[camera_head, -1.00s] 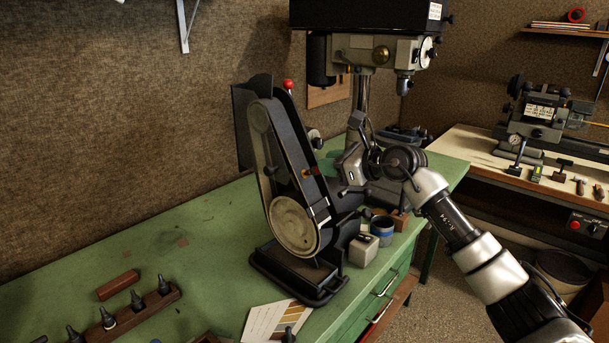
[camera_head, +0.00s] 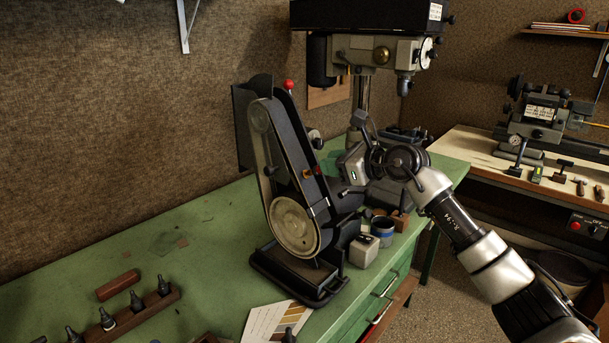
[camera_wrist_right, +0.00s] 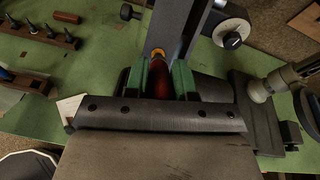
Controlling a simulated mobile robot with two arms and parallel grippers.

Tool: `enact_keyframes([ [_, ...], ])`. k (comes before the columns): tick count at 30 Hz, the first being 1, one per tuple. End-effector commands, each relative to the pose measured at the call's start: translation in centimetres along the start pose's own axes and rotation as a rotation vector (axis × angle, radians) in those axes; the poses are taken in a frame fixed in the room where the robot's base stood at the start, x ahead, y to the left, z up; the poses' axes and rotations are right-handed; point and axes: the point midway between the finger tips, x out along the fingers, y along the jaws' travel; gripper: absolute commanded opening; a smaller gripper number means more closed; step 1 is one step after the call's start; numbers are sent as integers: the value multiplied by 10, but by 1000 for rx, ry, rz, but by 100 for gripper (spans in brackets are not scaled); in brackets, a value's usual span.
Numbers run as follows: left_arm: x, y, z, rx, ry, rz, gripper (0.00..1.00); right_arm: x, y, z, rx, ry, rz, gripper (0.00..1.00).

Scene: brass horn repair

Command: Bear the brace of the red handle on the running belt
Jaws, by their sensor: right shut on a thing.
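The belt sander (camera_head: 290,180) stands on the green bench, with its black belt (camera_head: 308,165) sloping up its right side. My right gripper (camera_wrist_right: 160,82) is shut on the red handle (camera_wrist_right: 159,84), gripped between its green-faced fingers in the wrist view. A brass-orange end (camera_wrist_right: 157,53) shows past the fingertips, close beside the dark sloping belt arm (camera_wrist_right: 180,32). I cannot tell whether it touches the belt. In the head view, a small orange-red spot shows at the belt; my right fingers there are largely hidden behind the sander. My left gripper is not in view.
A drill press (camera_head: 365,50) stands behind my right arm. A grey block (camera_head: 363,251) and a blue-banded cup (camera_head: 382,230) sit right of the sander. A wooden rack of dark tips (camera_head: 125,312) and a colour card (camera_head: 268,320) lie in front. The left bench is mostly clear.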

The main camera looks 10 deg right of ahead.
Motion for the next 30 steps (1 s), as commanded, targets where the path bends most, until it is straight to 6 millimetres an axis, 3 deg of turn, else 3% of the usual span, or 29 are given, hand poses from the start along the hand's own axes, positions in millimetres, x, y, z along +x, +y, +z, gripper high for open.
enact_keyframes([
  [15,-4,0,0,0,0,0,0,-57,0,17,-2,-1,-2,1],
  [30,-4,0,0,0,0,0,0,-60,0,18,-1,-1,-1,1],
])
